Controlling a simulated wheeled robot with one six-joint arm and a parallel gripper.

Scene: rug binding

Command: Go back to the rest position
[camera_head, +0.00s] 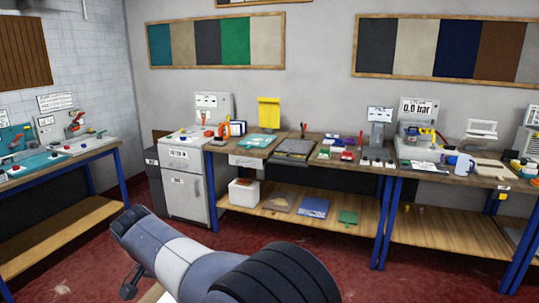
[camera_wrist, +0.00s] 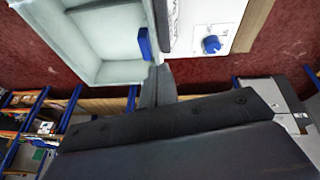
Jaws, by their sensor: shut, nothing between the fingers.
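My gripper (camera_wrist: 158,72) shows in the wrist view as two dark fingers lying together, shut and empty. Their tips are seen against the edge of a pale open tray or bin (camera_wrist: 118,73) with a blue tab (camera_wrist: 145,43). I cannot tell whether the fingers touch it. In the head view my grey and white arm crosses the bottom middle, over the red floor, and I cannot make out the gripper there.
A workbench (camera_head: 340,165) with tools and devices runs along the back wall. A grey cabinet (camera_head: 185,197) stands at its left end. Another bench (camera_head: 60,160) stands at the left. In the wrist view a white panel with a blue knob (camera_wrist: 211,45) is close by.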

